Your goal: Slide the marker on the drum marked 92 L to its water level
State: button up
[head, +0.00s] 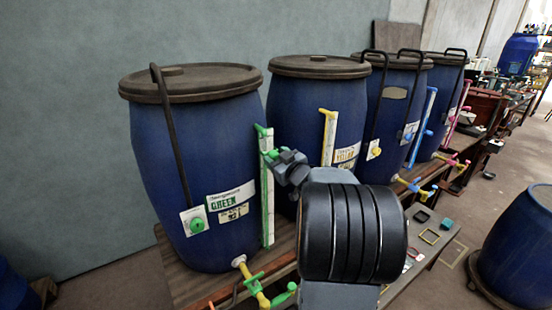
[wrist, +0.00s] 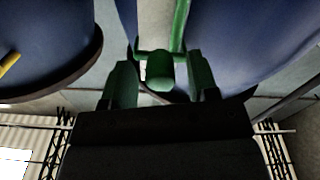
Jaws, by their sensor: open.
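The blue drum (head: 160,150) nearest on the left has a GREEN label and a smaller label (head: 234,213) that seems to read 92, though it is blurred. A white gauge strip with green edges (head: 267,205) stands upright on its right side. My gripper (head: 279,156) is at the upper half of this strip. In the wrist view, the green marker knob (wrist: 159,70) sits between the two fingers of my open gripper (wrist: 161,85), with gaps on both sides. The water level cannot be made out.
A second blue drum (head: 300,110) with a yellow gauge (head: 328,135) stands close to the right, with more drums beyond. The wooden bench (head: 185,285) carries them. A green-handled tap (head: 254,279) juts out below the gauge. Another drum (head: 520,250) stands at far right.

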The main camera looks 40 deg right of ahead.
jog(key=s+b, duration=0.2)
jog(key=s, duration=1.1)
jog(key=shift+s+a, duration=0.2)
jog(key=shift+a, duration=0.2)
jog(key=s+d+f+m+g+h, duration=0.4)
jog(key=d+m+g+h, duration=0.1)
jog(key=d+h, duration=0.3)
jog(key=s+a+f+m+g, duration=0.25)
jog(key=a+f+g, duration=0.2)
jog(key=g, duration=0.25)
jog(key=a+f+n+g+y, duration=0.1)
jog(key=a+n+y, duration=0.4)
jog(key=a, duration=2.2)
jog(key=f+y, duration=0.1)
jog(key=y, duration=0.3)
jog(key=shift+w+f, duration=0.2)
jog(key=shift+a, duration=0.1)
